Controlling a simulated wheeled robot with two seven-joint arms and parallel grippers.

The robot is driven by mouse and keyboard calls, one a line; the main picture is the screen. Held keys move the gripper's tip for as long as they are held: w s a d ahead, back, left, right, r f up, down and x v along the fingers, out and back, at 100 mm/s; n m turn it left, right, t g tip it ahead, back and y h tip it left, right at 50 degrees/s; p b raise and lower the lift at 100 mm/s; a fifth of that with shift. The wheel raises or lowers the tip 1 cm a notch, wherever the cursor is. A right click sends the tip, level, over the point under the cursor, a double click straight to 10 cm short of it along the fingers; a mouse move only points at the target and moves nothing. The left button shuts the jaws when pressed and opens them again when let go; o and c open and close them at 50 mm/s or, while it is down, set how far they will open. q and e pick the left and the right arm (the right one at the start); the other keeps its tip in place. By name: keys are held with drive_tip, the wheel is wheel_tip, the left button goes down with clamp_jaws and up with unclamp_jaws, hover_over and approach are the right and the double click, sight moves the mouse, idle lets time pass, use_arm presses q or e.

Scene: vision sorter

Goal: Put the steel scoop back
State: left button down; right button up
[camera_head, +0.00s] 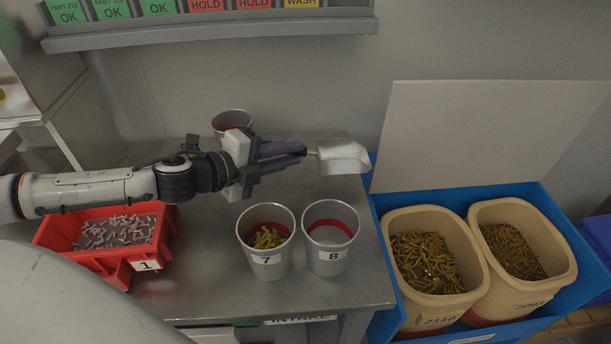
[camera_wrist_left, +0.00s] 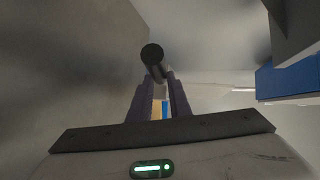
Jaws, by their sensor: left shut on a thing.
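The steel scoop (camera_head: 343,157) has a pale metal pan and a dark handle. My left gripper (camera_head: 303,151) is shut on the scoop's handle and holds it out to the right, seemingly above the back of the steel table. The pan points right, near the table's right edge. In the left wrist view the dark round handle end (camera_wrist_left: 152,54) shows between the fingers (camera_wrist_left: 163,95); the pan cannot be made out there. My right gripper is not in view. I cannot make out a holder for the scoop.
Cups 7 (camera_head: 266,270) and 8 (camera_head: 330,262) stand at the table's front right; cup 7 holds yellowish parts. Another cup (camera_head: 232,117) stands behind my gripper. A red bin (camera_head: 110,262) holds pinkish parts. Two beige tubs (camera_head: 402,290) sit in a blue crate (camera_head: 379,235) before a white panel (camera_head: 480,135).

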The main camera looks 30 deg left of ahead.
use_arm(q)
drive_tip(key=shift+f, duration=0.7)
drive_tip(key=shift+f+b, duration=0.45)
drive_tip(key=shift+f, duration=1.65)
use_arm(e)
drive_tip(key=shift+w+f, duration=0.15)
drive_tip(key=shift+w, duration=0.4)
use_arm(q)
drive_tip(key=shift+f, duration=0.2)
drive_tip(key=c, duration=1.6)
unclamp_jaws()
drive_tip(key=shift+c, duration=0.2)
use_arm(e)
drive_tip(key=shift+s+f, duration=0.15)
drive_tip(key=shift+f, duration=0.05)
use_arm(q)
drive_tip(key=shift+r, duration=0.2)
